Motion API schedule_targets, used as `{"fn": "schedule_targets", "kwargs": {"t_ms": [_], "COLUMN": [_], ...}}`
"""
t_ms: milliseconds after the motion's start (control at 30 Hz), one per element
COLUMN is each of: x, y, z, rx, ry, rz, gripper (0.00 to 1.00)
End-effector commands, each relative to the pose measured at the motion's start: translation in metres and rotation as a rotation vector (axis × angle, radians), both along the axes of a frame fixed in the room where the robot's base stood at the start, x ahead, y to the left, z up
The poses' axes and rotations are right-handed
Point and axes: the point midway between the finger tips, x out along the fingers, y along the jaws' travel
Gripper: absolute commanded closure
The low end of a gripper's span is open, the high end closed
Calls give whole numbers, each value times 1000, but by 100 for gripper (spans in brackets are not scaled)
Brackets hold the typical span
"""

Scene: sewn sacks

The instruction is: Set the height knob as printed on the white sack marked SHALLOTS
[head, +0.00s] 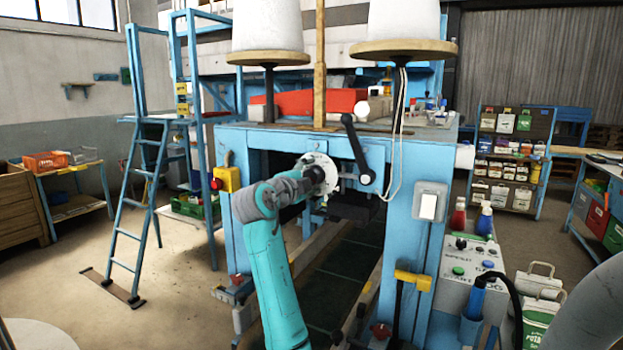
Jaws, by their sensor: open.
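My gripper (318,177) reaches away from the camera to a round white dial (331,165) on the front of the blue machine. The dial sits around or just behind the fingers and is partly covered by them. Whether they touch a knob at its middle is hidden. I cannot read the dial's marks or tell its setting. No sack that I can read as SHALLOTS shows. A white and green sack (536,328) with lettering like POTA stands at the lower right, with a pale sack (541,284) behind it.
A black crank (357,150) hangs close right of the dial. A white switch (428,206) and a grey control box (470,273) with buttons are further right. A rack (512,160) of small sacks stands behind. A blue ladder (137,180) and open floor lie left.

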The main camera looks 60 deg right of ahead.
Motion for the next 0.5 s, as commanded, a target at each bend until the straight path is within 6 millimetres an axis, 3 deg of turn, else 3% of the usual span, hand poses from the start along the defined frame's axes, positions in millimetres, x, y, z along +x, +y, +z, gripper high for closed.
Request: {"fn": "schedule_targets", "kwargs": {"t_ms": [500], "x": [-5], "y": [92], "z": [1], "rx": [1], "ry": [0], "rz": [3], "gripper": [28]}}
